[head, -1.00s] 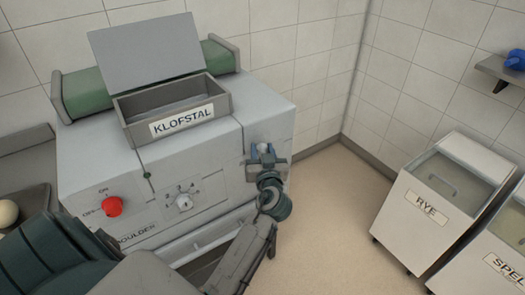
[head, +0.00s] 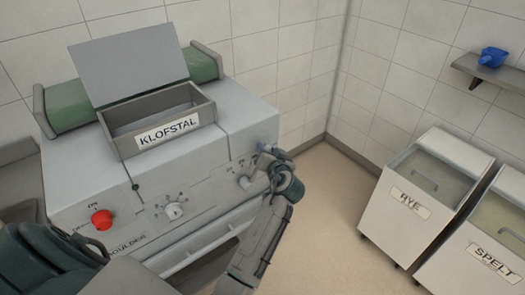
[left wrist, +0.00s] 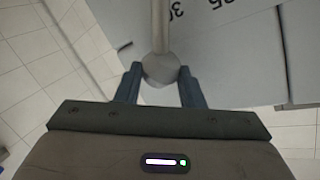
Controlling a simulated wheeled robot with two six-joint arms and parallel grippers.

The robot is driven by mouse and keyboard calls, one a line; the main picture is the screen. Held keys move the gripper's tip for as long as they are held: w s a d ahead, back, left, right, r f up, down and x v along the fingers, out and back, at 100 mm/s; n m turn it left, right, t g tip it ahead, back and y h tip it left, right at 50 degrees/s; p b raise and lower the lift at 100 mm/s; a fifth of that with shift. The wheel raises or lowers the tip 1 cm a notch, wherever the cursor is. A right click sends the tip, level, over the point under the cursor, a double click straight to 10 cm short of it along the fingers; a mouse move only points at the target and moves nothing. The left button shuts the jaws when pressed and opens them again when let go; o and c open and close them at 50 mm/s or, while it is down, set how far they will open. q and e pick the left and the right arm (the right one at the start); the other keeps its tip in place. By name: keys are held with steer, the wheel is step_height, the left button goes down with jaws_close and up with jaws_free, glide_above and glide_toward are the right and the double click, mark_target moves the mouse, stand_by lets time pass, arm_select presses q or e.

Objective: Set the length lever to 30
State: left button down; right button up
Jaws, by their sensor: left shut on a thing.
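The length lever shows in the left wrist view as a grey rod (left wrist: 160,28) ending in a round knob (left wrist: 160,69). My left gripper (left wrist: 158,72) is shut on the knob, one finger on each side. In the head view my left gripper (head: 266,157) is at the right end of the machine's front panel and hides most of the lever. My right gripper is not in view.
The grey moulder (head: 85,175) carries a red switch (head: 102,219), a small dial (head: 174,210) and an open KLOFSTAL box (head: 160,122). Bins marked RYE (head: 408,202) and SPELT (head: 490,255) stand at the right. Clear floor lies between them and the machine.

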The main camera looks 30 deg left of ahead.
arm_select(q)
steer(key=shift+w+d+f, duration=0.1)
steer(key=shift+w+f, duration=0.05)
steer(key=shift+w, duration=0.05)
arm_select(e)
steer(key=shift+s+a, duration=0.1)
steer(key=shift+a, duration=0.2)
arm_select(q)
steer(key=c, duration=1.1)
jaws_free()
steer(key=shift+o, duration=0.8)
steer(key=shift+w+f, duration=0.1)
steer(key=shift+w, duration=0.05)
